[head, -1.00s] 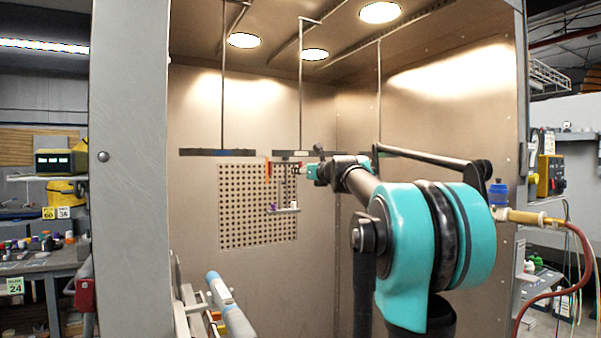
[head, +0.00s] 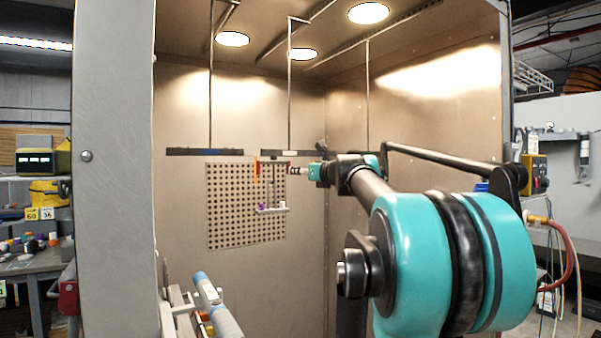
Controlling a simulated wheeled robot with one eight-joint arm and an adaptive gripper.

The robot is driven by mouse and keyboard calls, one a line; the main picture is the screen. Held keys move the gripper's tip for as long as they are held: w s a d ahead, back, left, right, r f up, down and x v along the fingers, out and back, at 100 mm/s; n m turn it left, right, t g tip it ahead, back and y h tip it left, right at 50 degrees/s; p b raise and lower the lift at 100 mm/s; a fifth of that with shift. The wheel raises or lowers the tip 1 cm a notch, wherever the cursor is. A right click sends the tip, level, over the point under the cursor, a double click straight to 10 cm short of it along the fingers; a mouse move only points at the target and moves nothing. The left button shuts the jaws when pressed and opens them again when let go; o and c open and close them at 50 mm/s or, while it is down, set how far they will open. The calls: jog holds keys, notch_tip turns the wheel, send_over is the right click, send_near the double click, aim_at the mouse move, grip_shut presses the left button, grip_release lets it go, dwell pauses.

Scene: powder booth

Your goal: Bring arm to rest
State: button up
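My arm reaches from the lower right into the metal booth, with its large teal joint close to the camera. My gripper (head: 297,171) is at the far end of the arm, small in the picture, beside a hanging rack (head: 271,209) with small items on it. The fingers point left toward the rack. They are too small to tell whether they are open or shut, or whether they touch anything.
A perforated panel (head: 228,207) is on the booth's back wall. Dark bars (head: 204,152) hang from thin rods. A grey post (head: 115,170) stands at left. A rack with grey-blue cylinders (head: 216,303) is at the lower left. A hose (head: 571,262) hangs at right.

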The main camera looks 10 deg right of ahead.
jog(key=s+a+f+n+g, duration=0.3)
jog(key=s+f+n, duration=0.25)
jog(key=f, duration=0.55)
jog(key=s+a+f+n+g, duration=0.2)
jog(key=s+a+f+n, duration=0.2)
jog(key=f+n, duration=0.55)
jog(key=s+a+f+n+g, duration=0.3)
jog(key=s+f+n, duration=0.15)
jog(key=f, duration=0.95)
jog(key=s+d+f+n+g+h, duration=0.2)
jog(key=s+f+n, duration=0.4)
jog(key=s+f, duration=0.5)
jog(key=s+d+f+n+g+h, duration=0.3)
jog(key=s+f+n, duration=0.4)
jog(key=s+f, duration=0.5)
notch_tip(320, 180, down, 2)
jog(key=shift+d+f+h, duration=0.15)
jog(key=shift+d+h, duration=0.15)
jog(key=shift+d, duration=0.4)
